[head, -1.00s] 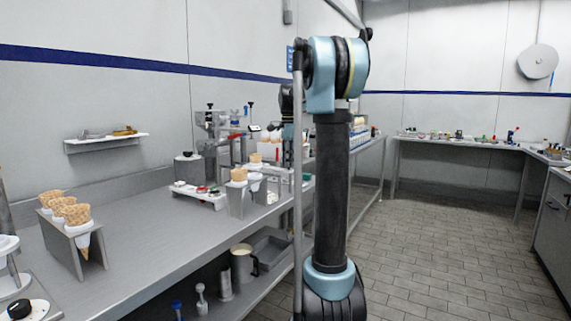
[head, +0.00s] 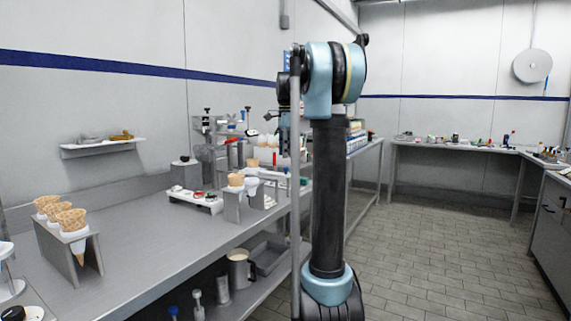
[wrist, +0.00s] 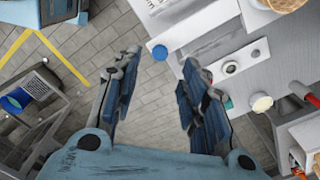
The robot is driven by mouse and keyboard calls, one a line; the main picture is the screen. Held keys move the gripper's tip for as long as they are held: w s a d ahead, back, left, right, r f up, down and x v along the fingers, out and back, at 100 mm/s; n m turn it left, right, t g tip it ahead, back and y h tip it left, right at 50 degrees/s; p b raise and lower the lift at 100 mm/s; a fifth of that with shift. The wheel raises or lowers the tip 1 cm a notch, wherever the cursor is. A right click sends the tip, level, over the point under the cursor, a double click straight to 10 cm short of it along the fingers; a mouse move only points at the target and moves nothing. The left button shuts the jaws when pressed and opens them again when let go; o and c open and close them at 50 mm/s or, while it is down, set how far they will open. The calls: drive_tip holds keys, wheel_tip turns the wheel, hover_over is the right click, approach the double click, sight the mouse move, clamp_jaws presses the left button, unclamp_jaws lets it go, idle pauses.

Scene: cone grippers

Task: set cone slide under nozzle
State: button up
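My gripper (wrist: 160,60) is open and empty in the wrist view. Its two dark blue-grey fingers stand wide apart above the floor and the bench's edge. A metal slide-like plate (wrist: 215,42) with a blue round knob (wrist: 159,52) at its end lies just beyond the fingers, not touching them. In the head view, a bent metal stand (head: 232,207) holds a waffle cone (head: 236,180) on the bench. Dispensing equipment (head: 214,128) stands behind it at the wall. I cannot tell which part is the nozzle.
A metal rack (head: 85,255) with several waffle cones stands at the bench's near left. A white tray (head: 194,201) with small dishes lies mid-bench. A jug (head: 238,268) stands on the lower shelf. The tiled floor (head: 430,230) to the right is clear.

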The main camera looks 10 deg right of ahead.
wheel_tip(320, 180, up, 6)
idle(0.4)
wheel_tip(320, 180, up, 5)
wheel_tip(320, 180, down, 17)
drive_tip(key=shift+a, duration=0.1)
idle(0.9)
clamp_jaws()
